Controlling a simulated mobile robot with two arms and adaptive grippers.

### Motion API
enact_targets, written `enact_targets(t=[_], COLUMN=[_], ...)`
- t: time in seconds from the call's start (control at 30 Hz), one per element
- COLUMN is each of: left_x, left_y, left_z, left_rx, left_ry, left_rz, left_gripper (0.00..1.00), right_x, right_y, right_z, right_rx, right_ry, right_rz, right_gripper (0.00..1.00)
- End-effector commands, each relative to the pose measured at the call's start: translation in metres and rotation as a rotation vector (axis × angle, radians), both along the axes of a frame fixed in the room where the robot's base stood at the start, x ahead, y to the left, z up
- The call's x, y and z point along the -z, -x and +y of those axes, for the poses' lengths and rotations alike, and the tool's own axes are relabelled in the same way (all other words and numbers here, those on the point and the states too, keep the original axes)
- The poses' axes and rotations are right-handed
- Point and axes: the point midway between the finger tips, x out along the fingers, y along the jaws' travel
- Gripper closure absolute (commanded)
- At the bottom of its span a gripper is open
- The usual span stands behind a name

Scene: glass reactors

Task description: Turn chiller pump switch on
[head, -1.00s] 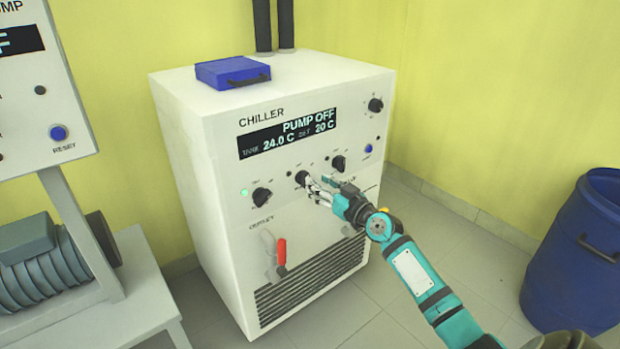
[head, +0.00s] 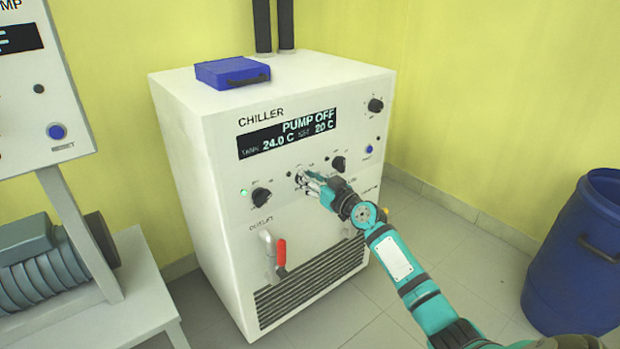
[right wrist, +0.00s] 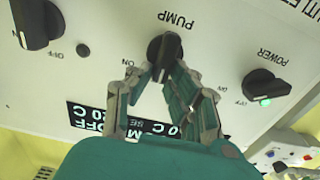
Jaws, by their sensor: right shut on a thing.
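The white chiller (head: 225,170) stands in the middle of the head view. Its display (head: 287,133) reads PUMP OFF, 24.0 C and 20 C. The black pump switch (right wrist: 164,52), a rotary knob under the label PUMP, shows in the right wrist view. My right gripper (head: 303,181) is at the front panel, its fingers shut on the pump switch from both sides; in the head view the fingers mostly hide the knob. In the right wrist view the right gripper (right wrist: 165,75) has one fingertip on each side of the knob. My left gripper is not in view.
The power knob (head: 261,197) with a lit green lamp is left of the pump switch. Another black knob (head: 338,164) is to its right. A red-handled outlet valve (head: 281,253) sits below. A blue case (head: 232,72) lies on top; a blue barrel (head: 575,250) stands right.

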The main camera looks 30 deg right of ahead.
Motion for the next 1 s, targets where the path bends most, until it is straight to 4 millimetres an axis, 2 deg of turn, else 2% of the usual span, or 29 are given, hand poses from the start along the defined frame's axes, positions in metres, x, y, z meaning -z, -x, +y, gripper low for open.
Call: enact_targets(t=[0.47, 1.0], left_x=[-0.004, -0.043], left_y=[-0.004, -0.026], left_z=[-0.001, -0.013], left_rx=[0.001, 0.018], left_ry=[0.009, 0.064], left_rz=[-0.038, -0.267], left_gripper=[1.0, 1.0], right_x=[0.001, 0.004], right_y=[0.0, -0.001], right_z=[-0.002, -0.01], right_rx=[0.0, 0.0], right_ry=[-0.072, -0.525], right_rz=[0.006, 0.042], right_gripper=[1.0, 1.0])
